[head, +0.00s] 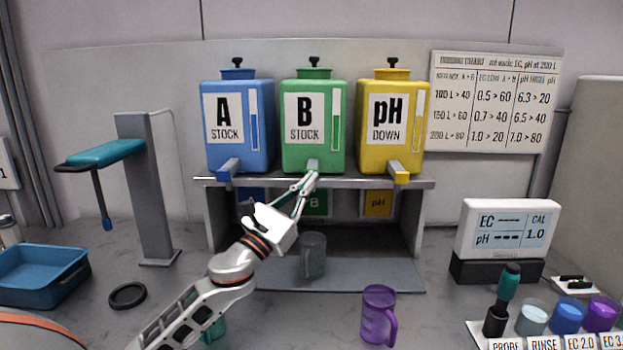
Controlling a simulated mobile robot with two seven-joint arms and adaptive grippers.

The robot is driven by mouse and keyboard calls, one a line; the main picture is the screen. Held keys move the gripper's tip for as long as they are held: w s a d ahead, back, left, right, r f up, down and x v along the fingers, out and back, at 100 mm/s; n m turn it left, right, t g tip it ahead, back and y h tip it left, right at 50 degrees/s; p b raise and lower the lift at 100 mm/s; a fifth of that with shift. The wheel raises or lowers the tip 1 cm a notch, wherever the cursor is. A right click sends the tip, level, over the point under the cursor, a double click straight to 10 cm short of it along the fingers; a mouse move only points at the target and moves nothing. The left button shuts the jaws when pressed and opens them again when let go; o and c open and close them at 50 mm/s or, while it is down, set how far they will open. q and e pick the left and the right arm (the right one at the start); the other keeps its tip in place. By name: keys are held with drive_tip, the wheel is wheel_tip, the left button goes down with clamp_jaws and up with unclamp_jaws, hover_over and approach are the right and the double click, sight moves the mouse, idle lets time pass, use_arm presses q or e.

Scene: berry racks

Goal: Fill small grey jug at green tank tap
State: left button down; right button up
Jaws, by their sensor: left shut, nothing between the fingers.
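The green tank (313,127) marked B STOCK stands in the middle of the shelf, between the blue and yellow tanks. Its tap (313,165) is at its lower front. My left gripper (310,179) is shut and empty, its fingertips at or just below this tap; I cannot tell whether they touch. My right gripper is not in view.
The blue tank (237,125) and yellow tank (392,125) flank the green one on the shelf (420,183). A purple jug (378,315) stands in front of the mat. A blue tray (40,275) is at left, and a meter (507,230) and several cups are at right.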

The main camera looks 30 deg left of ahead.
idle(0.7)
use_arm(q)
drive_tip(key=shift+s+d, duration=0.5)
drive_tip(key=shift+s, duration=0.35)
drive_tip(key=s+d, duration=0.1)
drive_tip(key=s+p, duration=0.1)
drive_tip(key=s, duration=0.1)
drive_tip(key=s+d, duration=0.1)
drive_tip(key=shift+s+d+p, duration=0.15)
drive_tip(key=shift+d+p, duration=0.15)
drive_tip(key=shift+p, duration=0.05)
idle(0.4)
